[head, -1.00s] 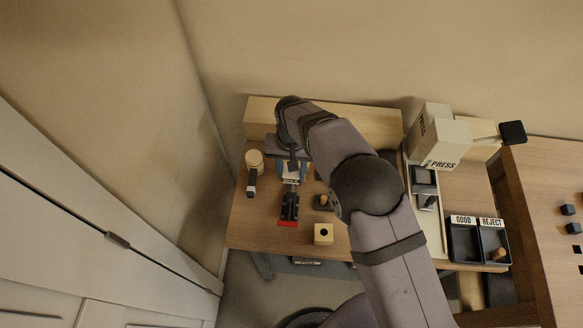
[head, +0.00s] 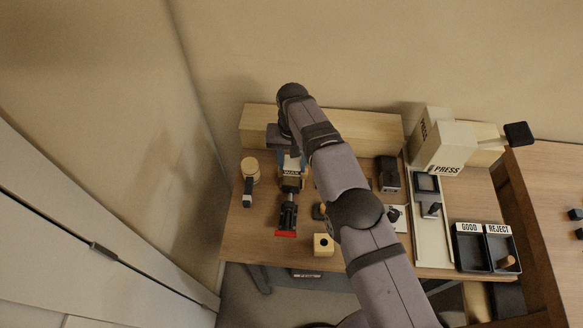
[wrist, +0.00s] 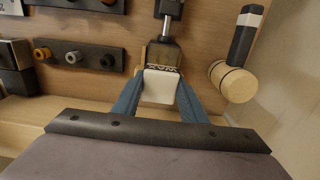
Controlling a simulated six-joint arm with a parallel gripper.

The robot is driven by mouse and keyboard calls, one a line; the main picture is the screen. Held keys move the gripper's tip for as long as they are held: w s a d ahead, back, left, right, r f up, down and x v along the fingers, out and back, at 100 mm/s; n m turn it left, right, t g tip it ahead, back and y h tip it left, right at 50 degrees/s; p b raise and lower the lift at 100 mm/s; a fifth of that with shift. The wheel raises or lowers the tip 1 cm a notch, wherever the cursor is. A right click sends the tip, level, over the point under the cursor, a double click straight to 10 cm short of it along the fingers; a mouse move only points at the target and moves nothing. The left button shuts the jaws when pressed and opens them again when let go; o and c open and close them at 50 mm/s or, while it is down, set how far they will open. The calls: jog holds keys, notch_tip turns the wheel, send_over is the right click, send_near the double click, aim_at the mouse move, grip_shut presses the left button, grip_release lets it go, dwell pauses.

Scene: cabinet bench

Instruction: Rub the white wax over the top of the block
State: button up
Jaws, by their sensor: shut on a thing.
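My gripper (wrist: 160,100) has blue fingers, shut on the white wax (wrist: 159,88), with a dark-lettered label at its far edge. In the head view the gripper (head: 290,163) is at the back left of the bench, behind the black clamp (head: 288,213) with the red end. In the wrist view a dark metal part of the clamp (wrist: 163,52) lies just beyond the wax.
A wooden mallet (wrist: 234,80) lies right of the gripper in the wrist view. A dark rack (wrist: 78,56) is on the left. The press (head: 440,145) and GOOD and REJECT trays (head: 482,270) are right.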

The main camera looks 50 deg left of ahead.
jog(key=shift+w+r+p, duration=0.1)
jog(key=shift+r+p, duration=0.05)
jog(key=shift+p, duration=0.4)
jog(key=s+d+p, duration=0.4)
jog(key=p, duration=0.1)
jog(key=shift+s+p, duration=0.3)
jog(key=shift+p, duration=0.1)
jog(key=shift+s+d+r, duration=0.1)
jog(key=shift+d, duration=0.05)
jog(key=shift+r+p, duration=0.4)
jog(key=shift+r, duration=0.5)
notch_tip(320, 180, up, 6)
jog(key=p, duration=0.3)
jog(key=shift+f, duration=0.1)
